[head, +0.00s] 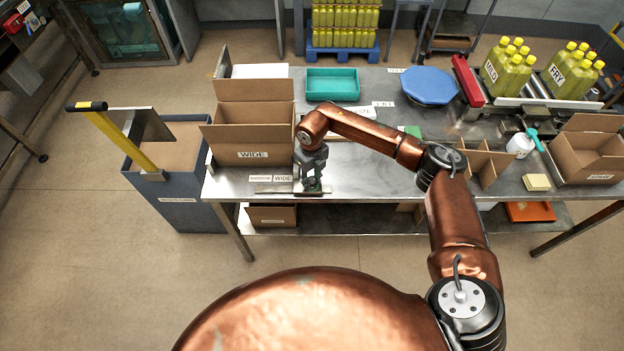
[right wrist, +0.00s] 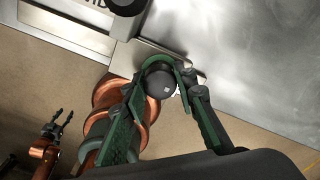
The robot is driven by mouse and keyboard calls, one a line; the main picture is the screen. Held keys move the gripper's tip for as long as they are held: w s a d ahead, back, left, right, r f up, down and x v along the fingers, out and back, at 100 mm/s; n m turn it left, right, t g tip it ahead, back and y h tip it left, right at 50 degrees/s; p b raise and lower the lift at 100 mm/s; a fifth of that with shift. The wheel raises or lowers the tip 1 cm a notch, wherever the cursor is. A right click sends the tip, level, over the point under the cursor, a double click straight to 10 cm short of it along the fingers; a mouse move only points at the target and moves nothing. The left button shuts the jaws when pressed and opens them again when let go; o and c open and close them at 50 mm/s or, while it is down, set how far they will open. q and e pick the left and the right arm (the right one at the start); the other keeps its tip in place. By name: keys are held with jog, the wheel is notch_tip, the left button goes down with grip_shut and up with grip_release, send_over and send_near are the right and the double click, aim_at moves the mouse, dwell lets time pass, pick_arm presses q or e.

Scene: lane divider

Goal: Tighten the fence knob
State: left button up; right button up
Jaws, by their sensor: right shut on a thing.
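My right gripper (head: 312,189) reaches down at the table's front edge, over a flat metal fence strip (head: 272,190). In the right wrist view the green fingers of the right gripper (right wrist: 166,78) are shut around a dark round knob (right wrist: 160,84), one on each side. The knob sits on the metal fence plate (right wrist: 130,58). The head view hides the knob behind the gripper. My left gripper (right wrist: 56,124) shows small in the right wrist view, with fingers apart and nothing between them. It is not in the head view.
A second dark round part (right wrist: 127,4) is at the wrist view's top edge. A teal tray (head: 333,85), a blue disc (head: 430,86) and a cardboard divider (head: 487,163) lie farther right.

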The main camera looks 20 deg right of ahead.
aim_at(312, 179)
jog(key=shift+w+r, duration=0.2)
jog(key=shift+r, duration=0.05)
jog(key=o, duration=1.2)
jog(key=shift+s+f, duration=0.1)
jog(key=shift+c, duration=0.2)
notch_tip(312, 179, up, 12)
